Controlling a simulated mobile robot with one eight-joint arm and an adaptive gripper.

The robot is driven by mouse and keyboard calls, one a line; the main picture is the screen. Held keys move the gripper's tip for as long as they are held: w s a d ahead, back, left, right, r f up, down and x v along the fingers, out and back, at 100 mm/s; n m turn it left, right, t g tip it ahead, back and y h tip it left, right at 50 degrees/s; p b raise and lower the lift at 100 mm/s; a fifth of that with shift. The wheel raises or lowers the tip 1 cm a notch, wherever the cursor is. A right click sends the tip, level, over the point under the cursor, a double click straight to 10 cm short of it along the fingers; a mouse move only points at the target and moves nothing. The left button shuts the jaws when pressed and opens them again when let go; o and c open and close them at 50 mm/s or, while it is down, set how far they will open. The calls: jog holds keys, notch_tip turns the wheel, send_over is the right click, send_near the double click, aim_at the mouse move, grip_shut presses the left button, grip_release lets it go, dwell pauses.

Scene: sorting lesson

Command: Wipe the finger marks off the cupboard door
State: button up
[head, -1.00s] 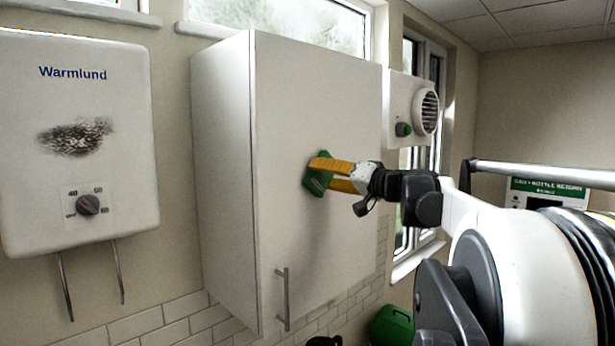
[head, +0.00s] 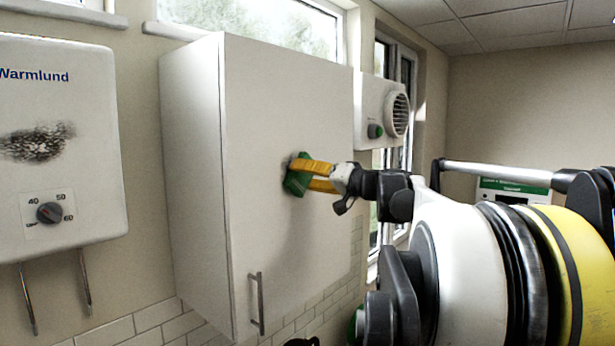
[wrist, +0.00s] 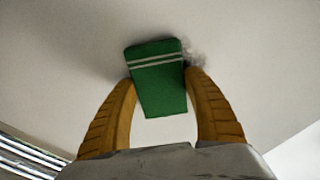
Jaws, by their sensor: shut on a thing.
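The white cupboard door (head: 270,110) faces me in the middle of the head view, closed, with a bar handle (head: 257,303) low on it. My gripper (head: 297,175) has yellow fingers, shut on a green cloth (head: 296,183) at mid-height on the door. In the wrist view the cloth (wrist: 158,85) shows two pale stripes between the fingers (wrist: 161,78) and appears to lie against the door (wrist: 60,70). Grey smudged finger marks (wrist: 198,56) show just right of the cloth's top edge. The door behind the cloth is hidden.
A white water heater (head: 60,130) with a sooty patch hangs at the left. A white vent unit (head: 385,112) with a green knob is right of the cupboard, by the window. White tiles (head: 160,318) run below.

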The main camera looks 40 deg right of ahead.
aim_at(280, 167)
jog(key=shift+s+a, duration=0.15)
jog(key=shift+a, duration=1.55)
jog(key=shift+s+a, duration=0.15)
jog(key=shift+a, duration=1.5)
jog(key=shift+d+r+p, duration=0.2)
jog(key=shift+r+p, duration=0.3)
jog(key=shift+r, duration=0.3)
jog(key=shift+r+p, duration=0.4)
jog(key=shift+r, duration=0.2)
jog(key=shift+w+d+f, duration=0.1)
jog(key=shift+w+d, duration=0.1)
jog(key=shift+d, duration=1.7)
jog(key=shift+w+d, duration=0.15)
jog(key=shift+d, duration=1.7)
jog(key=shift+s+a, duration=0.15)
jog(key=shift+a, duration=1.85)
jog(key=shift+s+a, duration=0.15)
jog(key=shift+a, duration=1.8)
jog(key=shift+d, duration=0.1)
jog(key=shift+s+d, duration=0.15)
jog(key=shift+s, duration=0.4)
jog(key=shift+s+d, duration=0.15)
jog(key=shift+s, duration=2.3)
